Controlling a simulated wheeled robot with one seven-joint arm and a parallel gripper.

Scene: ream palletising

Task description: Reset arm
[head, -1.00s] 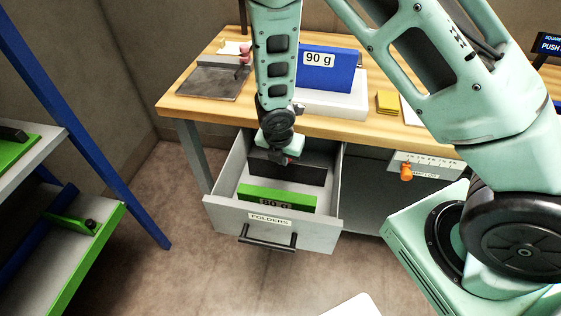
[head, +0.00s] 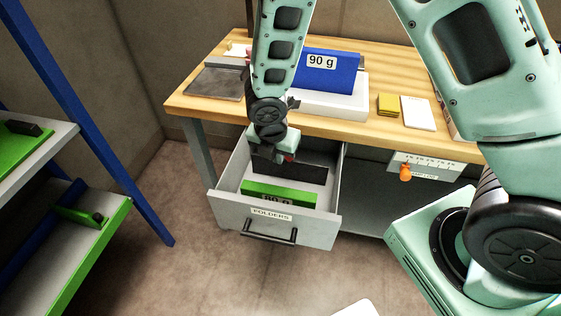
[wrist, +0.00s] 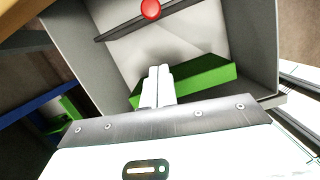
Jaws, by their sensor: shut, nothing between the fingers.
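My gripper (head: 274,155) hangs over the open drawer, above its back half. In the wrist view its two white fingers (wrist: 158,85) are pressed together with nothing between them. The grey drawer (head: 228,207), labelled FOLDERS, is pulled out from under the workbench. A green 80 g ream (head: 278,192) lies in its front part, below my gripper and apart from it; it also shows in the wrist view (wrist: 205,80). A dark divider (head: 310,173) stands behind the ream, partly hidden by my gripper.
The wooden workbench (head: 380,133) holds a blue 90 g ream (head: 330,75) on a white block, a dark plate (head: 215,82), yellow notes (head: 388,105) and white paper (head: 418,113). A blue-framed shelf (head: 85,115) with green items stands left. The floor between is clear.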

